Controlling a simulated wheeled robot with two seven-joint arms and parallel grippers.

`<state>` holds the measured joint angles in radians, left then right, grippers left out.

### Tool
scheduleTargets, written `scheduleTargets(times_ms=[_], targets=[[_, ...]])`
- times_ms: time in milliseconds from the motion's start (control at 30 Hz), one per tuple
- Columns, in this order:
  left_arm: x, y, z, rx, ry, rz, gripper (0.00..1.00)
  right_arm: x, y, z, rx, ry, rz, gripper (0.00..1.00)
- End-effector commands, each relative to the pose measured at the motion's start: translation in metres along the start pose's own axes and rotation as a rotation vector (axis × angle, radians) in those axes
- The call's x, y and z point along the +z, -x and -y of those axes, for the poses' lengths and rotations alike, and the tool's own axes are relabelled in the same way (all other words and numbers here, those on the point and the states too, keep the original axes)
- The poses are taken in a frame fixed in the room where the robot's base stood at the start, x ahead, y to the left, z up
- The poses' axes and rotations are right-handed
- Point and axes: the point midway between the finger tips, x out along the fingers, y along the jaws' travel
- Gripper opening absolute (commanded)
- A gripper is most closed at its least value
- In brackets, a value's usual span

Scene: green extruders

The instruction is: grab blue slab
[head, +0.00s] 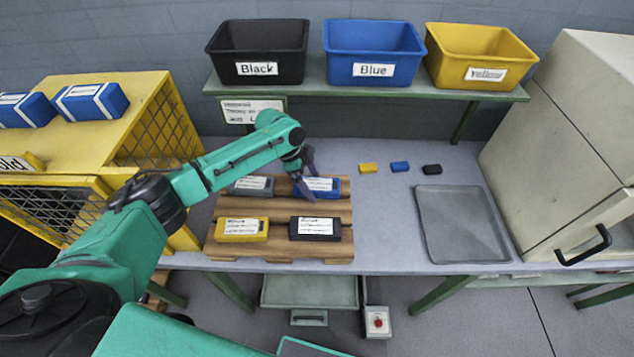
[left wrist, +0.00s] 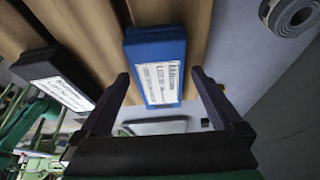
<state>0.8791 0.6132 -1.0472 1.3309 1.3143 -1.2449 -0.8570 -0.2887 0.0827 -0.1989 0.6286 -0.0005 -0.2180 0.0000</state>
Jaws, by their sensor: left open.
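The blue slab (head: 327,188) with a white label lies on the back right part of a wooden board (head: 283,255) on the table. My left gripper (head: 306,186) is over the board at the slab. In the left wrist view the blue slab (left wrist: 158,62) lies between the two open fingers of the left gripper (left wrist: 160,84), with a gap visible on each side. Whether the fingertips are down beside it or still above it is hard to tell. My right gripper is out of view.
The board also holds a grey slab (head: 254,186), a yellow slab (head: 242,230) and a black slab (head: 315,229). Small yellow, blue and black blocks (head: 400,167) and a grey tray (head: 462,225) lie to the right. Black, blue and yellow bins (head: 373,50) stand on the shelf behind.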

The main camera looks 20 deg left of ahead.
Motion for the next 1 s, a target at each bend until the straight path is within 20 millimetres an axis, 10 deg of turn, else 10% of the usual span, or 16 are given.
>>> scheduleTargets(times_ms=[233, 500, 1000], targets=[[0.001, -0.005, 0.0, -0.001, 0.0, 0.001, 0.96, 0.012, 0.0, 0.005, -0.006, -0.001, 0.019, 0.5], [0.0, -0.004, 0.001, -0.002, 0.0, -0.001, 0.0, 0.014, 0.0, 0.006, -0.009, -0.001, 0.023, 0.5], [-0.015, 0.031, 0.002, -0.007, -0.003, -0.003, 0.0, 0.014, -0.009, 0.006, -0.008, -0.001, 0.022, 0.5]])
